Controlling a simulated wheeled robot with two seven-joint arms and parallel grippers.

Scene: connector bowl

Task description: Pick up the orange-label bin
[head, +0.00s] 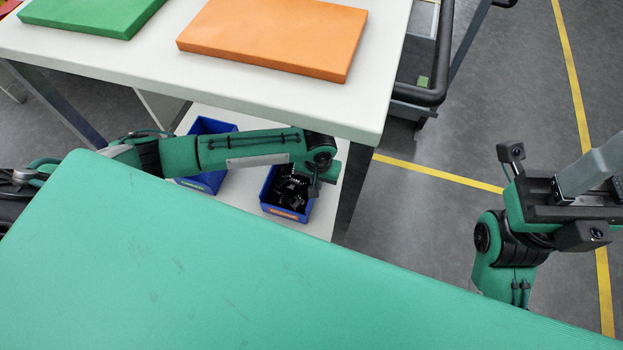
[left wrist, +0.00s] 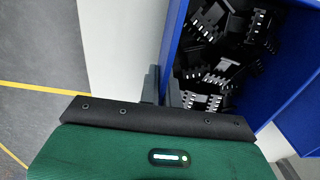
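The orange-label bin (head: 268,199) is a blue open box on the lower shelf, holding black connectors, with an orange label on its front. In the left wrist view its blue wall (left wrist: 177,30) rises beside and between the fingers. My left gripper (head: 314,188) is at the bin's right rim; in the left wrist view its two dark fingers (left wrist: 163,88) are close together, one on each side of the wall. They look shut on it, though contact is partly hidden. My right gripper (head: 592,178) is at the right edge, away from the bin; its fingers are partly out of frame.
Another blue bin (head: 212,126) stands left on the lower shelf (head: 322,213), partly behind my left arm. The white table (head: 130,55) overhangs, carrying an orange slab (head: 275,35) and a green slab (head: 90,12). A black-framed cart (head: 440,60) stands right. Open floor (head: 420,215) lies right.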

